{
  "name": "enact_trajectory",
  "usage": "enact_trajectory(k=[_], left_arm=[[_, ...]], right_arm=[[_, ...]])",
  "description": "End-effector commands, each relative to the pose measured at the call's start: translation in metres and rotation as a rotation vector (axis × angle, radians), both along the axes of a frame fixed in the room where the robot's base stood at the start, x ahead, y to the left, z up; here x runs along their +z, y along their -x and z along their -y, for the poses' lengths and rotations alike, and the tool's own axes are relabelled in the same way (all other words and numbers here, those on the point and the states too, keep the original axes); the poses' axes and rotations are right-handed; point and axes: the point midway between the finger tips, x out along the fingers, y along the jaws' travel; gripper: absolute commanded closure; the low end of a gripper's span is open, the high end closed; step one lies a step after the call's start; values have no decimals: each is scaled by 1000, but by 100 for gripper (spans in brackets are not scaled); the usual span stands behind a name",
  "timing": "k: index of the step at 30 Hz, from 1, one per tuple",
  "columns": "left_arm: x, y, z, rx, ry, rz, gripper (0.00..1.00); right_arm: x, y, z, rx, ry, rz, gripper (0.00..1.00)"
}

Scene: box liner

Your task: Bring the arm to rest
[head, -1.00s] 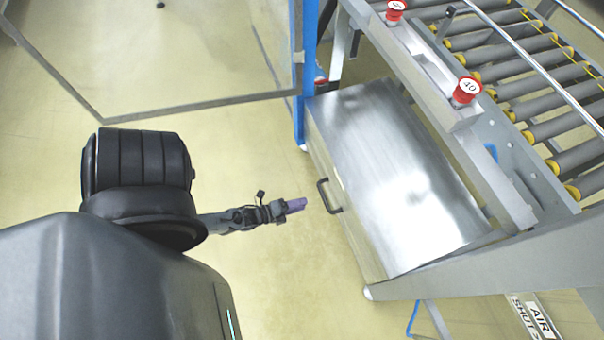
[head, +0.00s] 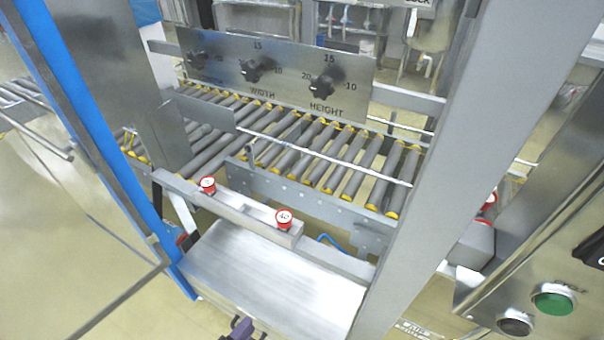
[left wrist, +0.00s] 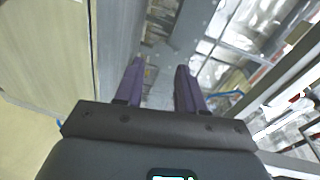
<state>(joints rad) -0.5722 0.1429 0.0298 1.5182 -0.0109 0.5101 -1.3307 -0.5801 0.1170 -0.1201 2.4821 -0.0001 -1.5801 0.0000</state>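My left gripper (head: 238,330) shows at the bottom edge of the head view. Only its purple fingers and a dark part show there, in front of the lower end of the metal box top (head: 270,275). In the left wrist view my left gripper (left wrist: 158,84) has its two purple fingers apart, with nothing between them. My right gripper is in neither view.
A roller conveyor (head: 345,160) with yellow roller ends runs across behind the box. A panel with black WIDTH and HEIGHT knobs (head: 322,86) stands above it. A blue post (head: 95,135) and a grey post (head: 440,150) flank the box. Green button (head: 553,303) at right.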

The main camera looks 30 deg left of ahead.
Motion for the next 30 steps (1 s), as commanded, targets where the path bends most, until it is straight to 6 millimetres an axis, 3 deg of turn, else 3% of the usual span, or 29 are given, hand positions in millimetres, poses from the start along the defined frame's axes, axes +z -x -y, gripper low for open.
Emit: enact_trajectory(k=[1, 3, 7, 12, 15, 18, 24, 29, 30], left_arm=[[57, -16, 13, -4, 47, -16, 61], [104, -35, 29, -1, 130, -73, 61], [179, -55, 56, 32, 311, -215, 61], [253, -55, 81, 129, 539, -427, 61], [282, -42, 90, 220, 666, -557, 61], [298, -23, 95, 331, 778, -680, 61], [308, 22, 93, 588, 929, -881, 61], [294, 63, 85, 872, 1016, -1024, 61], [307, 63, 85, 901, 1050, -1013, 61]], right_arm=[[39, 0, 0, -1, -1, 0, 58], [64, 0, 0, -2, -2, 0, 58], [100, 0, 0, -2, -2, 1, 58], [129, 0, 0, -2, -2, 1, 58], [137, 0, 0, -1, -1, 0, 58], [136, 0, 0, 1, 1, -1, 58], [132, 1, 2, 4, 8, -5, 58], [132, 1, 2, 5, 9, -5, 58], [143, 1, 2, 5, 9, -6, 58]])
